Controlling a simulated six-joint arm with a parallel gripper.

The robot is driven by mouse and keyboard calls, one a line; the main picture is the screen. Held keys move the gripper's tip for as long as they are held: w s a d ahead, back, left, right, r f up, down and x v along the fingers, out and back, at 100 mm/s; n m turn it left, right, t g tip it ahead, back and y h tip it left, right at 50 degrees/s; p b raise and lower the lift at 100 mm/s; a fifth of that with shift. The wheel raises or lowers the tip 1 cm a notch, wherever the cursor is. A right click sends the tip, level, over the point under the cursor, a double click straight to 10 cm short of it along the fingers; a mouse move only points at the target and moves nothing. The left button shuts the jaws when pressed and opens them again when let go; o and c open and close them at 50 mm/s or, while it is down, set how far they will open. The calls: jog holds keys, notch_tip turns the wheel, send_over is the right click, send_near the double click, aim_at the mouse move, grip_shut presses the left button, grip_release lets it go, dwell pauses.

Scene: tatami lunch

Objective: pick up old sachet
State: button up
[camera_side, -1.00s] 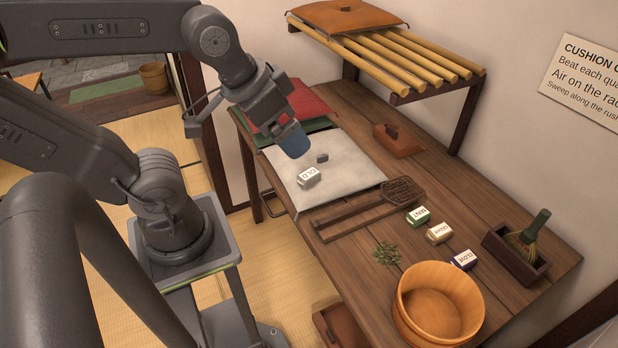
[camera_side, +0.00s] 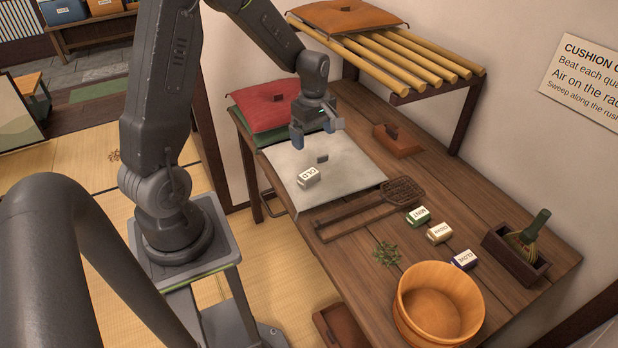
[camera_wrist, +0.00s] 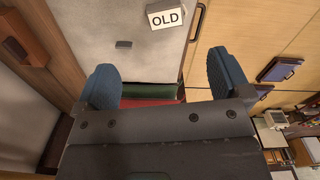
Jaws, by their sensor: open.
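The old sachet (camera_side: 308,177), a small white block marked OLD, lies on the pale grey cushion (camera_side: 345,188) near its left edge. The sachet also shows at the top of the wrist view (camera_wrist: 167,17). My gripper (camera_side: 314,137) is open and empty, above the far end of the cushion, beyond the sachet and apart from it. In the wrist view its two blue fingers (camera_wrist: 163,85) stand wide apart, with the sachet ahead of them. A small dark grey tab (camera_side: 322,158) is on the cushion between the sachet and my gripper.
Red (camera_side: 264,104) and green cushions lie at the far end of the table. A rack (camera_side: 400,62) overhangs the back. A brown lidded block (camera_side: 397,140) stands right of the cushion. A woven beater (camera_side: 370,208), mint (camera_side: 418,216), cedar and clove sachets and a wooden tub (camera_side: 438,305) are nearer.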

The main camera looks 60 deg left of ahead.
aim_at(309, 174)
jog(key=f, duration=0.9)
jog(key=shift+a+f, duration=0.1)
jog(key=shift+a, duration=0.1)
jog(key=f, duration=0.2)
jog(key=s+f, duration=0.1)
jog(key=f, duration=0.1)
jog(key=shift+a, duration=0.3)
jog(key=shift+w+f, duration=0.1)
jog(key=shift+f, duration=0.5)
jog(key=shift+c, duration=0.4)
jog(key=c, duration=0.9)
